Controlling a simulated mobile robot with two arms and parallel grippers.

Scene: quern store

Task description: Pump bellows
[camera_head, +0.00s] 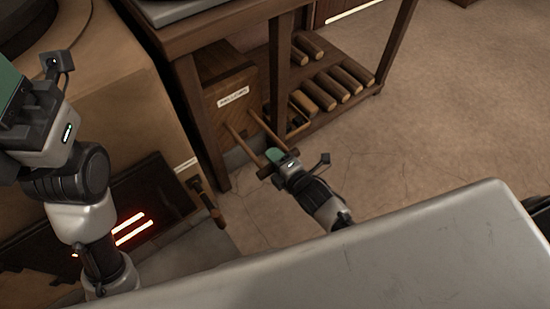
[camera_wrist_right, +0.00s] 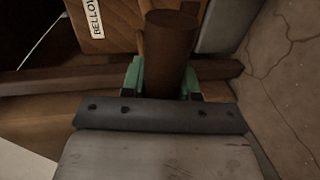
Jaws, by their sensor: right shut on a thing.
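The bellows (camera_head: 225,75) is a wooden box with a white label, under the table at the upper middle of the head view. Two wooden rods reach from it towards me and end in a wooden handle (camera_head: 264,172). My right gripper (camera_head: 275,157) is shut on the handle at the end of the rods. In the right wrist view a dark round wooden piece of the handle (camera_wrist_right: 168,55) stands between the green finger pads, and part of the bellows (camera_wrist_right: 122,18) with its label shows behind. My left gripper (camera_head: 12,85) is at the left edge, partly cut off, away from the bellows.
A wooden table (camera_head: 205,35) stands over the bellows. Several logs (camera_head: 325,85) lie on its lower shelf. A dark panel with glowing red slots (camera_head: 130,228) is at lower left, with a wooden-handled tool (camera_head: 212,207) beside it. The floor (camera_head: 440,120) to the right is clear.

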